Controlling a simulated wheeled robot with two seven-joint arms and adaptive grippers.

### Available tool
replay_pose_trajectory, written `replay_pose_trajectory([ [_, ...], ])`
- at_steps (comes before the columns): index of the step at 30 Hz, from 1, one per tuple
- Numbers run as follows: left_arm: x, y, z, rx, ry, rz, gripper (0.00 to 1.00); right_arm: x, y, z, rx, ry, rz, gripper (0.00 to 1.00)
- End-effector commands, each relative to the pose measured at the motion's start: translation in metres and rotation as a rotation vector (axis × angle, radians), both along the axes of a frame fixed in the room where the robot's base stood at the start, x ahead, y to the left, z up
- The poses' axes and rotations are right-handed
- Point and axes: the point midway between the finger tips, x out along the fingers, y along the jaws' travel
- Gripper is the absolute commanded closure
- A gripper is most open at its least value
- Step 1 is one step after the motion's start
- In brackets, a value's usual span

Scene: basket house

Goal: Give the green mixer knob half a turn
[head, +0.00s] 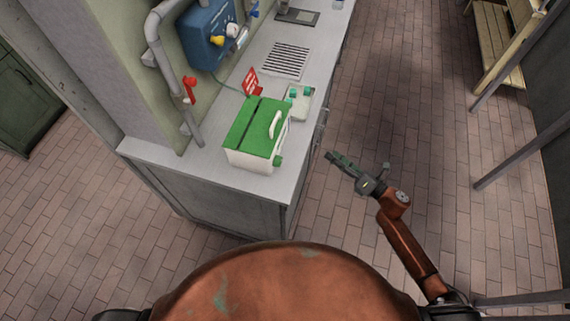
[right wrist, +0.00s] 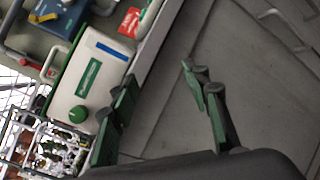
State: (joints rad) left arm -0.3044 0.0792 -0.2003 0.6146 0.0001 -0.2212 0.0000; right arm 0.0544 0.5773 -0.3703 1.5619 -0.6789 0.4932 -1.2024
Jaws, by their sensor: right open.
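The green mixer knob (head: 278,160) is a small round knob low on the side of a white box with a green lid (head: 250,148). The box stands on the grey counter near its front corner. In the right wrist view, the knob (right wrist: 78,114) shows face-on on the white panel, left of the fingers. My right gripper (head: 357,160) is open and empty over the floor, to the right of the counter and apart from the knob. Its spread green-tipped fingers (right wrist: 157,82) show in the wrist view. My left gripper is not in view.
A small tray with green pieces (head: 299,100) and a red sign (head: 251,82) stand behind the box. A blue wall unit (head: 208,35) and a pipe with a red valve (head: 190,88) are beyond. The counter edge (head: 295,190) lies between gripper and box. Brick floor (head: 430,130) is clear.

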Motion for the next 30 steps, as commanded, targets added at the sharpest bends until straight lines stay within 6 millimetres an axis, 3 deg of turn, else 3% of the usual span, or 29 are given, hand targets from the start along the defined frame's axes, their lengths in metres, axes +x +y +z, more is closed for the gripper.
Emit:
replay_pose_trajectory([
  [1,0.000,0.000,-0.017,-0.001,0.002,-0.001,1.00,-0.014,0.030,0.022,-0.098,-0.157,0.118,0.57],
  [3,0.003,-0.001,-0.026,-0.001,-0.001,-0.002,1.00,-0.039,0.064,0.052,-0.211,-0.354,0.253,0.57],
  [6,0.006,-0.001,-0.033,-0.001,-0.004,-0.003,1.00,-0.070,0.092,0.075,-0.318,-0.556,0.381,0.57],
  [10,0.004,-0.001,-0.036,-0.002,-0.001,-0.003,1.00,-0.091,0.110,0.088,-0.377,-0.679,0.455,0.57],
  [24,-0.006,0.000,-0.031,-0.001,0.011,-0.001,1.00,-0.073,0.172,0.092,-0.382,-0.695,0.460,0.57],
  [30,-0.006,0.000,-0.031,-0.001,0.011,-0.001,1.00,-0.069,0.183,0.091,-0.381,-0.691,0.459,0.57],
])
